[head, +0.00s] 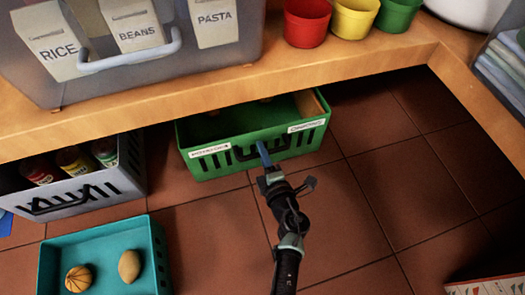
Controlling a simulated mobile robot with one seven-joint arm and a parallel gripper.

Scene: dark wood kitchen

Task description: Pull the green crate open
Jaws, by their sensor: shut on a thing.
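The green crate (215,160) sits on the tiled floor, with its back part hidden under the wooden shelf. Its slotted front has a dark handle and two white labels, and its inside partly shows, with something brownish at the shadowed back. My gripper (264,153) is at the middle of the crate's front, shut on the handle (245,155). My arm reaches up to it from the bottom of the view. The exact contact of the fingers with the handle is small and partly hidden.
A grey crate (85,195) with bottles stands at left. A teal tray (155,275) with two round items lies at front left. The wooden shelf (300,75) overhangs, bearing a clear bin and colored cups. Floor right of the green crate is clear.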

